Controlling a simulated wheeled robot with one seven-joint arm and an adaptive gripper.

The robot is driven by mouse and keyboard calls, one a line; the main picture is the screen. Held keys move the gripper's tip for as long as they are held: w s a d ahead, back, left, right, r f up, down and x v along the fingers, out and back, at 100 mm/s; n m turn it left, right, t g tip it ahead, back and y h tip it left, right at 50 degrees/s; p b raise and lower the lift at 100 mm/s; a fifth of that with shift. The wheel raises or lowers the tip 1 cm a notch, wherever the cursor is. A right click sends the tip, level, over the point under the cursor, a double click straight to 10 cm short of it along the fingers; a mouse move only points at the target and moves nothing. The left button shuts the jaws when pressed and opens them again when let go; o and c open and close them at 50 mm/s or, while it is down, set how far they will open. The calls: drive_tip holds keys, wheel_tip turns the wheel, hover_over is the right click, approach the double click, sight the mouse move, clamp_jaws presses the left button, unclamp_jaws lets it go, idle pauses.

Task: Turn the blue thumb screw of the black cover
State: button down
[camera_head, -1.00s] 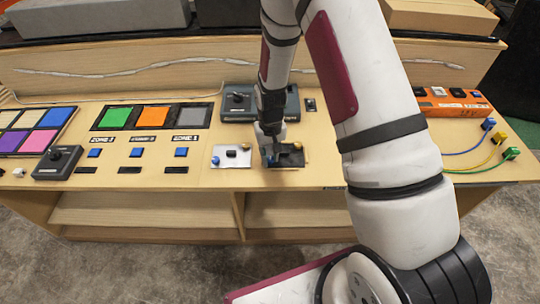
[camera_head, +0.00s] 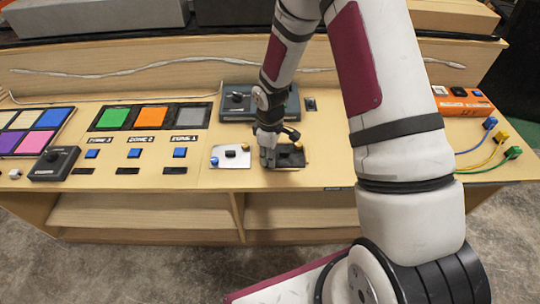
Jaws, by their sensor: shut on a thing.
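The black cover (camera_head: 290,157) lies flat on the front of the wooden console, right of a silver plate. A yellow screw (camera_head: 298,146) shows at its right back, beside a dark knob. My gripper (camera_head: 268,162) points down at the left side of the cover and is shut on the blue thumb screw. The fingers hide the screw in this view, so its turn angle cannot be seen.
The silver plate (camera_head: 230,157), with its own blue screw (camera_head: 214,161), lies close to the left. A dark grey box (camera_head: 260,103) stands behind my gripper. Blue buttons (camera_head: 180,153) are farther left. Colored cables (camera_head: 490,150) are at the right.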

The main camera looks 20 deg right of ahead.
drive_tip(key=n, duration=0.3)
drive_tip(key=shift+s+f+n, duration=0.15)
drive_tip(key=shift+s+n, duration=0.05)
drive_tip(key=shift+n, duration=1.9)
drive_tip(key=c, duration=1.4)
unclamp_jaws()
drive_tip(key=shift+w, duration=0.1)
drive_tip(key=shift+r, duration=0.2)
wheel_tip(320, 180, up, 12)
drive_tip(key=shift+f, duration=0.1)
